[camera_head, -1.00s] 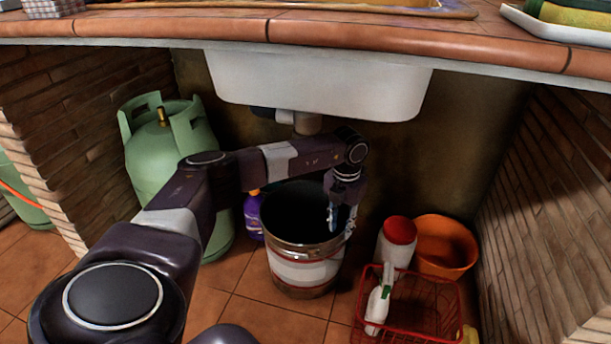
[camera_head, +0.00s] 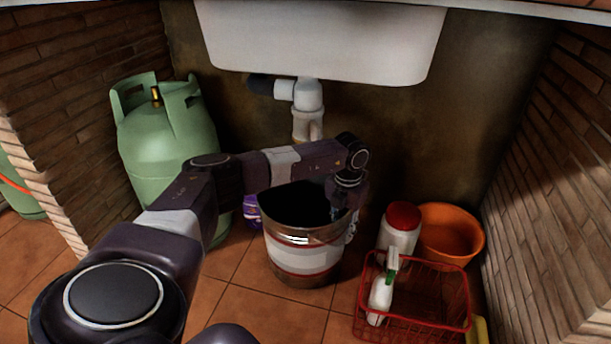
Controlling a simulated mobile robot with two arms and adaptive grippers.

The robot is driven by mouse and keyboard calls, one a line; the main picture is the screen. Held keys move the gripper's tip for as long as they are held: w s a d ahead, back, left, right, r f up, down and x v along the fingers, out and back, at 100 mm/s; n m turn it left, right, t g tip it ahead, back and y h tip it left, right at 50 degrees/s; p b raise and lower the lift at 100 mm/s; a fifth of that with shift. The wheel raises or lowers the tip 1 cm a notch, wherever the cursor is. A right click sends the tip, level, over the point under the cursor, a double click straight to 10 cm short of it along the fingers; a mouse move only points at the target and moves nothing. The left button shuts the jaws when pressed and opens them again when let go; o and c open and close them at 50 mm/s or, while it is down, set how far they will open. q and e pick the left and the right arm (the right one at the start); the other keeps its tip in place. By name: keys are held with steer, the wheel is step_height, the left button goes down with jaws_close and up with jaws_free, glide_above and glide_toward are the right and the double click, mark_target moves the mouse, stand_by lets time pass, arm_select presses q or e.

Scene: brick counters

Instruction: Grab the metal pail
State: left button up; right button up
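The metal pail (camera_head: 303,262) stands upright on the tiled floor under the sink. It has a metal rim, a white band with red lines and a dark inside. My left arm reaches in from the left and bends down at the pail's right side. My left gripper (camera_head: 345,212) points down at the right part of the pail's rim. Its fingers are small and dark against the pail, so I cannot tell whether they are open, shut or touching the rim. My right gripper is not in view.
A green gas cylinder (camera_head: 165,140) stands left of the pail, with a purple bottle (camera_head: 251,211) partly hidden behind it. A red wire basket (camera_head: 425,310), a red-lidded white container (camera_head: 398,232) and an orange bucket (camera_head: 452,235) are at right. The sink (camera_head: 320,40) hangs above.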

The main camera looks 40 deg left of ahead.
arm_select(q)
steer(key=shift+c, duration=0.2)
jaws_close()
steer(key=shift+r, duration=0.1)
steer(key=shift+r, duration=0.1)
steer(key=shift+d+r+p, duration=0.1)
steer(key=shift+d+p, duration=0.05)
steer(key=shift+p, duration=0.15)
